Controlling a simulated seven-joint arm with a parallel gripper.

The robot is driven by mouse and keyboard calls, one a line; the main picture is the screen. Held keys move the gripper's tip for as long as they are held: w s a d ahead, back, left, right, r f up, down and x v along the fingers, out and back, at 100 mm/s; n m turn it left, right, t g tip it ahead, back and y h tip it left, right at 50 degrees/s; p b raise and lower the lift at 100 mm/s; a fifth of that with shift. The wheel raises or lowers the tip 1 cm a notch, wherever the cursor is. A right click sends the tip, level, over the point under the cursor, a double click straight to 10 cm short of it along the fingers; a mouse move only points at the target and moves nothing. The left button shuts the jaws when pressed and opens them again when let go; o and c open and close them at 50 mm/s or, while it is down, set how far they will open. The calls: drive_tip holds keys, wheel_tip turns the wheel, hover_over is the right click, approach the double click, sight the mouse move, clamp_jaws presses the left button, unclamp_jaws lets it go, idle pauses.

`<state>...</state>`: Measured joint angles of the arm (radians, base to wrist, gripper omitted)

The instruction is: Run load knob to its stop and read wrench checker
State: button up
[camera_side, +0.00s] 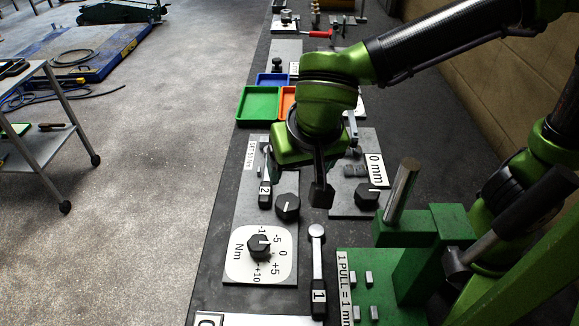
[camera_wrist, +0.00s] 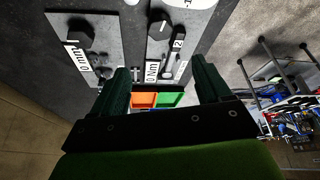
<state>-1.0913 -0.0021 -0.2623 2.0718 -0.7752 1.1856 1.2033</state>
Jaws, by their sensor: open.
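The wrench checker panel (camera_side: 240,208) carries a white Nm dial (camera_side: 238,268) with a black hex pointer knob (camera_side: 259,246). Its white mark points right, toward the area between -5 and 0; the exact reading is unclear. A black hex knob (camera_side: 287,206), apparently the load knob, sits beside the dial and also shows in the wrist view (camera_wrist: 158,30). Wrench 2 (camera_side: 265,188) lies on the panel near a set-value label (camera_side: 250,152). My gripper (camera_side: 321,192) hangs above and right of that knob, apart from it. In the wrist view its jaws (camera_wrist: 162,88) are open and empty.
A plate marked 0 mm (camera_side: 376,168) with another black knob (camera_side: 367,196) stands right of my gripper. Wrench 1 (camera_side: 317,262) lies in front. A green press (camera_side: 420,250) is at front right. Green (camera_side: 258,104) and orange trays stand behind.

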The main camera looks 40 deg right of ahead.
sight(287, 201)
drive_tip(key=shift+o, duration=0.2)
drive_tip(key=w+d+f+m+g+h, duration=0.1)
drive_tip(key=w+d, duration=0.1)
drive_tip(key=w, duration=0.3)
drive_tip(key=shift+w+f+h, duration=0.3)
drive_tip(key=shift+f, duration=0.05)
drive_tip(key=w+n+g, duration=0.5)
drive_tip(key=w+n, duration=0.2)
drive_tip(key=w, duration=0.1)
drive_tip(key=s+f+n, duration=0.2)
drive_tip(key=f, duration=0.2)
drive_tip(key=s+f+n+g, duration=0.1)
drive_tip(key=s+f+n, duration=0.1)
drive_tip(key=f, duration=0.3)
drive_tip(key=s+f+n+y, duration=0.1)
drive_tip(key=s+f+n, duration=0.1)
drive_tip(key=f, duration=0.3)
drive_tip(key=shift+s+d+g, duration=0.3)
drive_tip(key=shift+s+d, duration=0.1)
drive_tip(key=shift+s, duration=0.05)
drive_tip(key=shift+r, duration=0.1)
drive_tip(key=c, duration=1.1)
drive_tip(key=shift+o, duration=0.2)
